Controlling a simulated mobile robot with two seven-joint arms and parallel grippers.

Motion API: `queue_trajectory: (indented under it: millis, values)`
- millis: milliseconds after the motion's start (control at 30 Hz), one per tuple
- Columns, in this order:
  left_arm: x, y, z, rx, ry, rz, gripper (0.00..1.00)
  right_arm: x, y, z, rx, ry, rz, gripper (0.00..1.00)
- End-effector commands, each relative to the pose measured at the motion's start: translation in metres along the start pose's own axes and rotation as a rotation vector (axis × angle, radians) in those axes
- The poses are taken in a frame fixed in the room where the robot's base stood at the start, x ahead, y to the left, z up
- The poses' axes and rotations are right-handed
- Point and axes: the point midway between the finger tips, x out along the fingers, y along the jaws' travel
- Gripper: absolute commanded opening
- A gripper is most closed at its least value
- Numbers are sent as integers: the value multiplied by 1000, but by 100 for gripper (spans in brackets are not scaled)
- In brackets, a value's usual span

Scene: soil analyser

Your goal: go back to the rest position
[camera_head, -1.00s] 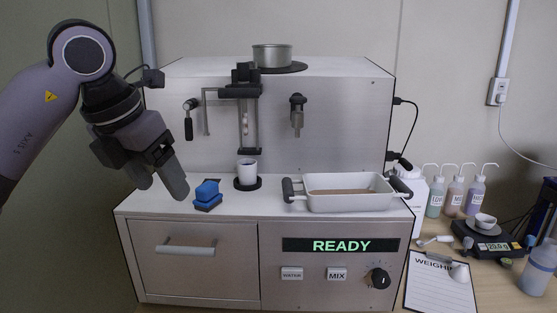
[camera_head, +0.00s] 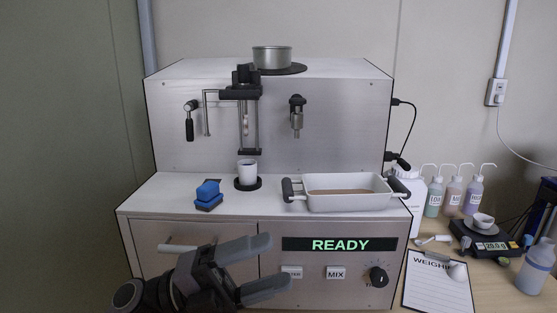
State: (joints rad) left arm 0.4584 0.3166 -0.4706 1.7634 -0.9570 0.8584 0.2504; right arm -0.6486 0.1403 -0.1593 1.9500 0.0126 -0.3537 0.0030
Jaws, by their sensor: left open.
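My left gripper (camera_head: 268,266) is low at the bottom of the head view, in front of the soil analyser (camera_head: 350,130). Its two fingers are spread apart and point to the right, with nothing between them. They cover part of the drawer front and part of the left button. The analyser's display (camera_head: 340,245) reads READY. My right gripper is not in view.
On the analyser's ledge are a blue sponge-like block (camera_head: 208,195), a white cup (camera_head: 247,170) and a white tray (camera_head: 350,202) of brown soil. A metal pan (camera_head: 272,57) sits on top. Bottles (camera_head: 434,198), a scale (camera_head: 484,240) and a clipboard (camera_head: 438,288) are at right.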

Motion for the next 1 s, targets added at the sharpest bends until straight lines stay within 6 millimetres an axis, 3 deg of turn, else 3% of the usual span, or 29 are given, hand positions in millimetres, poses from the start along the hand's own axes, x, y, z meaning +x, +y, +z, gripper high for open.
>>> queue_trajectory:
  millis: [267, 467, 567, 700, 800, 900, 1000]
  values:
    - [-75, 45, 31, -404, -507, -310, 69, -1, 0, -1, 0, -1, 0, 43]
    - [-156, 116, 28, -713, -914, -414, 69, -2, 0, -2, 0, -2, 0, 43]
    - [-198, 159, 8, -877, -1122, -432, 69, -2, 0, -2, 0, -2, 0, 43]
    - [-252, 218, -38, -1104, -1394, -421, 69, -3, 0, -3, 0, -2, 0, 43]
    - [-280, 251, -77, -1242, -1547, -396, 69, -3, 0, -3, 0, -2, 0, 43]
    - [-297, 271, -108, -1342, -1650, -372, 69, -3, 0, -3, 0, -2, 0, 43]
    - [-306, 282, -127, -1399, -1707, -356, 69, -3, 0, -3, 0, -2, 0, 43]
